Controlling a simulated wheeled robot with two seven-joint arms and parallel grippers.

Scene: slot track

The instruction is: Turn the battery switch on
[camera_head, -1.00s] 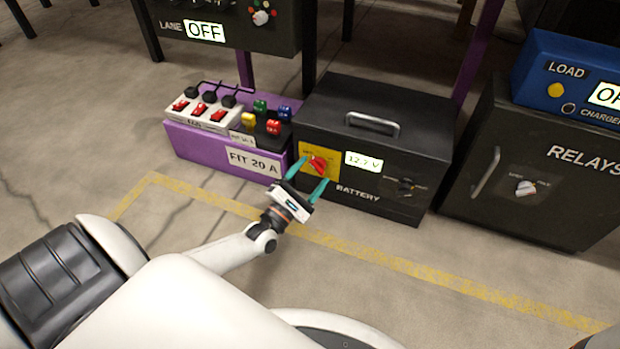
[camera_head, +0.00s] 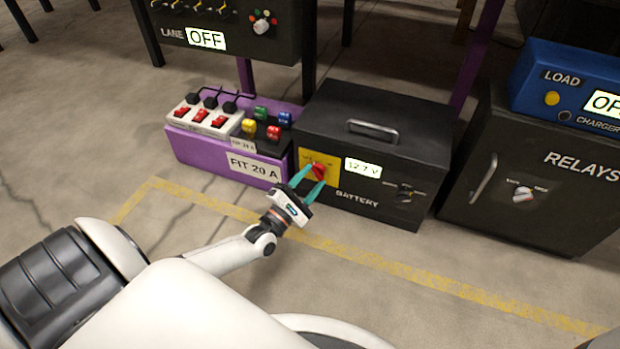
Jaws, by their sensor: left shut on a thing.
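The black battery box (camera_head: 392,158) stands on the floor and carries the word BATTERY and a display reading 12.7 V. Its switch is a red knob (camera_head: 319,171) on a yellow plate (camera_head: 331,160) at the left of the front face. My left gripper (camera_head: 315,176) reaches the plate from the lower left, its two teal fingers shut on the red knob. The fingers partly cover the knob and the plate's lower edge, so the knob's exact setting is hard to read. My right gripper is not in view.
A purple box (camera_head: 190,148) marked FIT 20 A, with red switches and coloured blocks, stands close left of the battery. A dark RELAYS cabinet (camera_head: 560,190) with a blue LOAD unit (camera_head: 560,65) is at the right. Open floor with yellow tape lies in front.

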